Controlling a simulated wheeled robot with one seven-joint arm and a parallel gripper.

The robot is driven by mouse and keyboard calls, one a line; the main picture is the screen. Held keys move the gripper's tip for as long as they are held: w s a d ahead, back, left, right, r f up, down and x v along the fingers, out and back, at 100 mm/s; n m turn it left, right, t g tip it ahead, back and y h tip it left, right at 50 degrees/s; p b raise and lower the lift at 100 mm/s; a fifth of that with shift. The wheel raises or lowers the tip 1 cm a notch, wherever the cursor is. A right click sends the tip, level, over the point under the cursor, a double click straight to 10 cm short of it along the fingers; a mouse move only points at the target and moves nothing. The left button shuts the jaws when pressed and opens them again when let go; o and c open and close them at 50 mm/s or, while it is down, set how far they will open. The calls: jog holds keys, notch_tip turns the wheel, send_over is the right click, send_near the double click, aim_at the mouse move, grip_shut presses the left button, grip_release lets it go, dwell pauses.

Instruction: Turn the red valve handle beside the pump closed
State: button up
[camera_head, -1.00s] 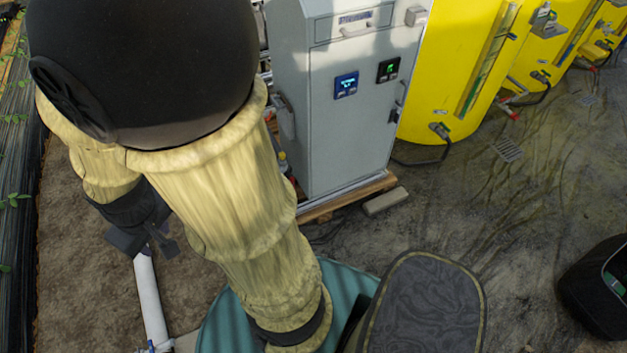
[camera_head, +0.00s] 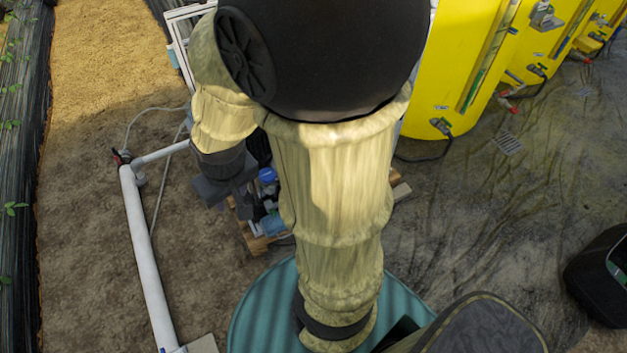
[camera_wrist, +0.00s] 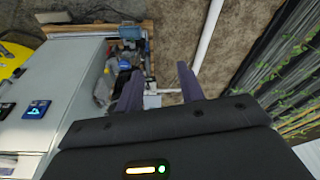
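The pump (camera_head: 268,222), a blue and dark unit low on a wooden pallet, shows partly behind my arm in the head view. In the wrist view a pump group (camera_wrist: 126,58) lies beyond my left finger. My gripper (camera_head: 228,196) hangs just left of the pump in the head view, pointing down. In the wrist view my gripper (camera_wrist: 160,70) has its two fingers apart with nothing between them. I cannot make out the red valve handle beside the pump for certain. A small dark fitting with a red spot (camera_head: 121,156) sits at the white pipe's corner.
A white pipe (camera_head: 147,255) runs along the soil left of my gripper. A grey cabinet (camera_wrist: 50,95) stands beside the pump, mostly hidden by my arm in the head view. Yellow tanks (camera_head: 440,75) stand at right. Bare soil (camera_head: 85,200) is open at left.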

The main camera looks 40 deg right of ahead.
jog(key=shift+d, duration=0.3)
jog(key=w+d+f+t+b, duration=0.2)
jog(key=w+d+f+b, duration=0.5)
jog(key=f, duration=0.5)
jog(key=w+d+f+t+h+b, duration=0.15)
jog(key=w+d+f+b, duration=0.4)
jog(key=f+b, duration=0.55)
jog(key=w+d+f+t+y+b, duration=0.1)
jog(key=w+d+f+t+b, duration=0.35)
jog(key=f, duration=0.75)
jog(key=s+d+f+m+t+h+b, duration=0.1)
jog(key=d+f+t+b, duration=0.1)
jog(key=d+f+b, duration=0.4)
jog(key=s+d+f+m+t+h+b, duration=0.1)
jog(key=s+d+f+t+b, duration=0.1)
jog(key=d+f+b, duration=0.4)
jog(key=s+d+f+t+h+b, duration=0.1)
jog(key=d+f+b, duration=0.5)
jog(key=f+b, duration=0.6)
notch_tip(320, 180, down, 5)
jog(key=shift+s+d+f+m+t+h+b, duration=0.15)
jog(key=shift+s+m+t+h+b, duration=0.3)
jog(key=shift+t, duration=0.45)
jog(key=shift+w+d, duration=0.1)
